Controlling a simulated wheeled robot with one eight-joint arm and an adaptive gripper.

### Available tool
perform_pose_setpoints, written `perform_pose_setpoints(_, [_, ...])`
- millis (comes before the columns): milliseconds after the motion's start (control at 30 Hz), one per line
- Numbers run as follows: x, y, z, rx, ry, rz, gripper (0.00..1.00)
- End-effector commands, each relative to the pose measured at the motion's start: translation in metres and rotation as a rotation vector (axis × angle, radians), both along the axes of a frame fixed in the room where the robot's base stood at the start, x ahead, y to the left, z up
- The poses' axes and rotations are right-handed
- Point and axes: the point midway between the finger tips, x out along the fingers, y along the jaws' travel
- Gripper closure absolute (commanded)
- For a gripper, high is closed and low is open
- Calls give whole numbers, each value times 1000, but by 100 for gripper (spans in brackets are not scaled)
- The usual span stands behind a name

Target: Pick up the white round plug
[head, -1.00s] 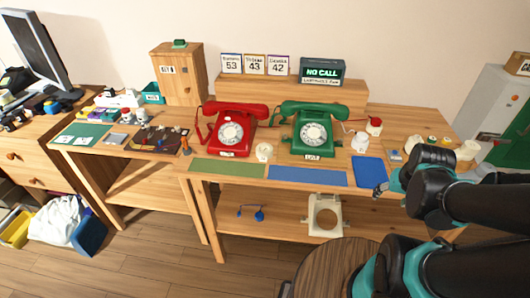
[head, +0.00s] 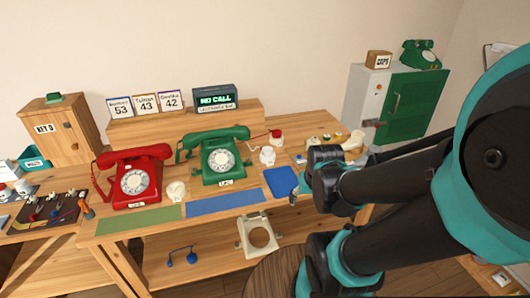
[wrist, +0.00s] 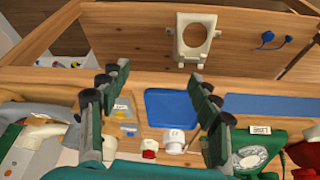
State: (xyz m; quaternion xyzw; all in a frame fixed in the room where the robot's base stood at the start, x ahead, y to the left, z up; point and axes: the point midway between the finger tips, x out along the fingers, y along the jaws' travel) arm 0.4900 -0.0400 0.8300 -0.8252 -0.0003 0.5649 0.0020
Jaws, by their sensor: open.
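A small white round piece (head: 267,157), which looks like the plug, stands on the table right of the green phone (head: 220,160). It also shows in the wrist view (wrist: 174,140), beyond the blue mat and beside a red-topped piece (wrist: 149,148). Another small white piece (head: 176,191) sits between the red phone (head: 135,181) and the green phone; I cannot tell for sure which is the plug. My gripper (wrist: 158,75) is open and empty, its fingers spread either side of the blue mat in the wrist view. In the head view my arm partly hides it, right of the white round piece.
The blue square mat (head: 281,182) lies in front of the white round piece. A red-topped piece (head: 276,136) stands just behind it. Small parts (head: 327,138) lie right of it. A white frame (head: 257,236) is on the lower shelf. A green-doored cabinet (head: 410,105) stands at right.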

Motion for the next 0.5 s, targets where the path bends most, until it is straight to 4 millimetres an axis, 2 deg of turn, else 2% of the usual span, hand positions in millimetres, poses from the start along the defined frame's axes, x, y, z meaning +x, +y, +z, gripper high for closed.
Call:
perform_pose_setpoints(400, [0, 0, 0, 0, 0, 0, 36])
perform_pose_setpoints(500, [6, 1, 4, 1, 4, -11, 36])
